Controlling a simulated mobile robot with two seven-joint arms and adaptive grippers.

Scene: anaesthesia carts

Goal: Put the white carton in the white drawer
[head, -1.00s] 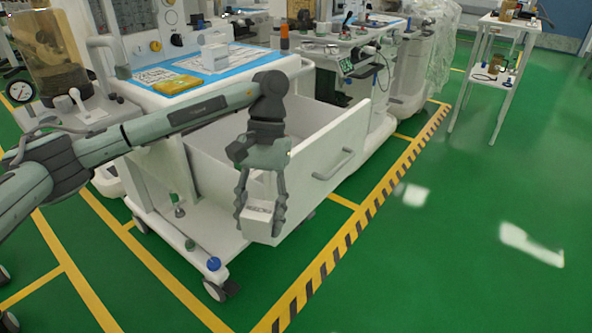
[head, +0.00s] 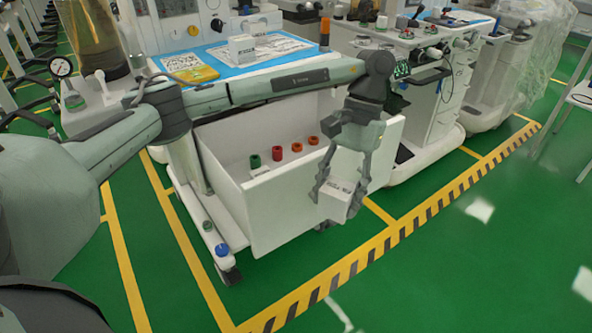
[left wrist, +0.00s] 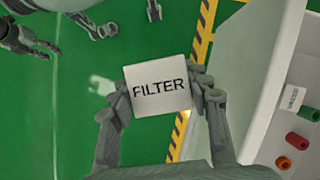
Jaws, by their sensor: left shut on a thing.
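The white carton (head: 335,204), labelled FILTER in the left wrist view (left wrist: 158,90), is between the fingers of my left gripper (head: 338,188), which is shut on it. The white drawer (head: 285,208) is pulled open on the cart. In the head view the carton hangs in front of the drawer's front panel, near its right end. In the left wrist view the drawer (left wrist: 250,65) lies right of the carton, so the carton is outside it. My right gripper (left wrist: 42,48) shows small at the left wrist view's top left, fingers apart.
Several small coloured vials and a small white box (head: 259,171) lie in the drawer. A white box (head: 241,48) and a yellow packet (head: 190,66) are on the cart top. Another cart (head: 430,100) stands to the right. Green floor (head: 470,250) is clear at the front right.

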